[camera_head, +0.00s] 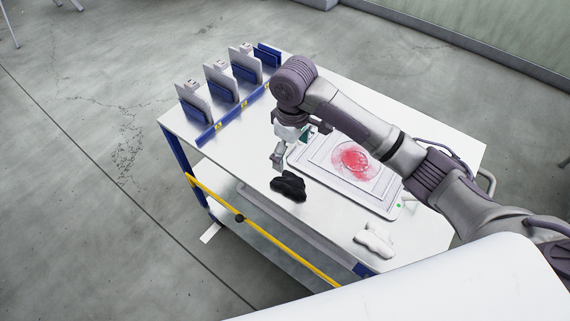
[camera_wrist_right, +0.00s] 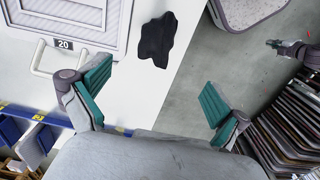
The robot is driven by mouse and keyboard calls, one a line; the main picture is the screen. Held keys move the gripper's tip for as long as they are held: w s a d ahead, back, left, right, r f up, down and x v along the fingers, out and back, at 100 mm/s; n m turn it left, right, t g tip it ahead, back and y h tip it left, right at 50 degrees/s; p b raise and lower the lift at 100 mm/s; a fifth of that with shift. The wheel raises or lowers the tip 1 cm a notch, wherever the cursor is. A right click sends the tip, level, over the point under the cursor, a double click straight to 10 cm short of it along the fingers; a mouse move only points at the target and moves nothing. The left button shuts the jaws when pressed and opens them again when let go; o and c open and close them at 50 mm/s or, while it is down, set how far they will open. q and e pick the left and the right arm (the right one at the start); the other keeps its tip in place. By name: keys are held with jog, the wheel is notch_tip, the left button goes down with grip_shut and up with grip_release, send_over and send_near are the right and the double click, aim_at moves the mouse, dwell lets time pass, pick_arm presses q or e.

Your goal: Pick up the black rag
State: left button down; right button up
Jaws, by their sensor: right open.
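The black rag (camera_head: 288,187) lies crumpled on the white table top (camera_head: 430,238), near the table's front edge. In the right wrist view the rag (camera_wrist_right: 157,40) lies beyond the fingertips, near the table edge. My right gripper (camera_head: 284,152) is just behind and above the rag in the head view, apart from it. In the right wrist view my right gripper (camera_wrist_right: 158,98) shows its two green-padded fingers spread wide with nothing between them.
A white tray (camera_head: 298,161) with a red stain lies right of the rag. A white rag (camera_head: 374,240) lies near the front right. Blue and white upright holders (camera_head: 222,84) stand at the back left. A yellow bar (camera_head: 290,255) runs along the table's front.

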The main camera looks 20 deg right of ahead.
jog(key=f, duration=0.1)
send_over(293, 183)
jog(key=f, duration=0.5)
jog(key=shift+a+f+p, duration=0.25)
jog(key=shift+f+p, duration=0.15)
jog(key=f, duration=0.2)
jog(key=f+p, duration=0.1)
jog(key=shift+d, duration=0.25)
notch_tip(293, 183, down, 2)
jog(key=shift+f, duration=0.55)
jog(key=shift+c, duration=0.2)
jog(key=c, duration=1.1)
pick_arm(q)
jog(key=shift+s+r, duration=0.85)
jog(key=shift+r, duration=0.2)
